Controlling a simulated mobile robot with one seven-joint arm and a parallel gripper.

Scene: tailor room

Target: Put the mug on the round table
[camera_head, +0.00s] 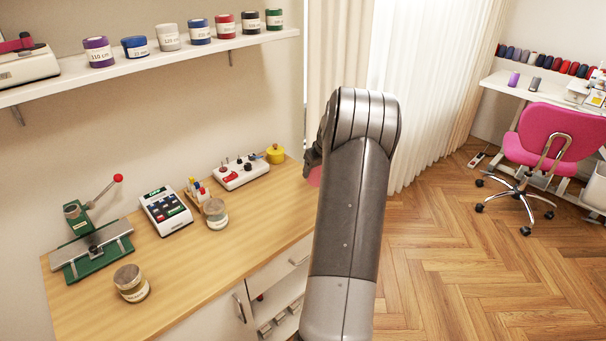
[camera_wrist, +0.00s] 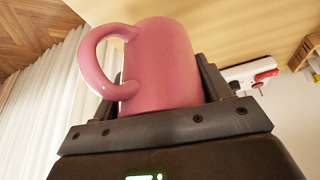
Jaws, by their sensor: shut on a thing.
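The pink mug (camera_wrist: 165,65) fills the middle of the wrist view, with its handle to the left. My gripper (camera_wrist: 165,100) is shut on the mug, its fingers on either side of the body. In the head view, only a small pink part of the mug (camera_head: 315,177) shows at the left edge of my arm, by the far right end of the wooden counter. My arm hides most of the gripper (camera_head: 312,160) there. No round table is visible in either view.
The wooden counter (camera_head: 185,262) on the left holds a green press (camera_head: 90,250), jars and small devices. A pink chair (camera_head: 560,145) and white desk (camera_head: 520,88) stand at right. The wood floor (camera_head: 440,260) between is clear.

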